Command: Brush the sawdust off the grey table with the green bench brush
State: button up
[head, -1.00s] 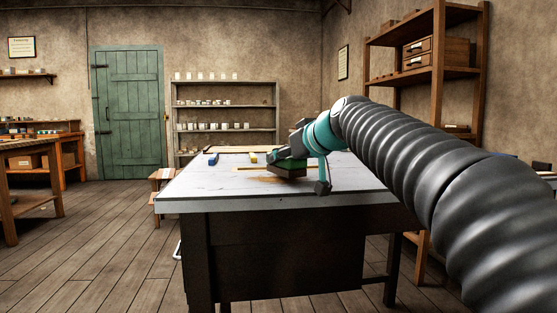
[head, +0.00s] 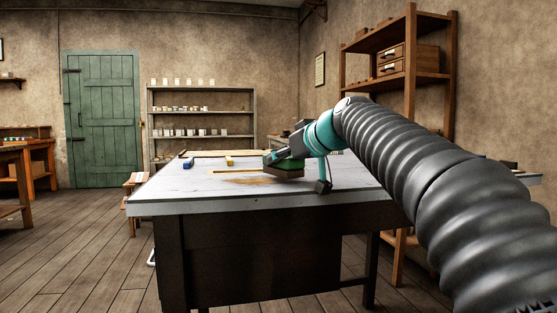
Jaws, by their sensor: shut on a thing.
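The grey table (head: 165,192) stands in front of me on a dark base. A tan patch of sawdust (head: 250,181) lies on its top, left of and beside the brush. The green bench brush (head: 287,168) is at the table top, right of the middle, with its bristle side down. My gripper (head: 280,158) is shut on the brush from above and to the right. Whether the bristles touch the top is hard to tell. The fingertips are partly hidden by the gripper's own body.
A blue object (head: 188,163) and a yellow object (head: 229,161) lie toward the table's back left. A thin wooden strip (head: 232,171) lies near the sawdust. A small stool (head: 134,183) stands at the table's left. Floor (head: 80,250) on the left is open.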

aim_at(222, 185)
jog(key=shift+s+d+f+b, duration=0.1)
jog(key=shift+s+d+b, duration=0.15)
jog(key=shift+s+b, duration=0.4)
jog(key=shift+s+a+f+p, duration=0.1)
jog(key=shift+s+a, duration=0.2)
jog(key=shift+a, duration=0.65)
jog(key=shift+s+a+p, duration=0.1)
jog(key=shift+s+a, duration=0.25)
jog(key=shift+a, duration=0.55)
jog(key=shift+s+a+f+p, duration=0.1)
jog(key=shift+s+a, duration=0.2)
jog(key=shift+a, duration=0.65)
jog(key=shift+s+a+f+p, duration=0.1)
jog(key=shift+s+a+p, duration=0.2)
jog(key=shift+a, duration=1)
jog(key=shift+s+a+f+p, duration=0.2)
jog(key=shift+s+a, duration=0.25)
jog(key=shift+a, duration=0.9)
jog(key=shift+s+a+f+p, duration=0.1)
jog(key=shift+s+a+p, duration=0.25)
jog(key=shift+a, duration=0.95)
jog(key=shift+r, duration=0.1)
jog(key=shift+r+p, duration=2.5)
jog(key=shift+r, duration=0.45)
notch_tip(222, 185, up, 3)
jog(key=p, duration=0.2)
jog(key=shift+p, duration=0.3)
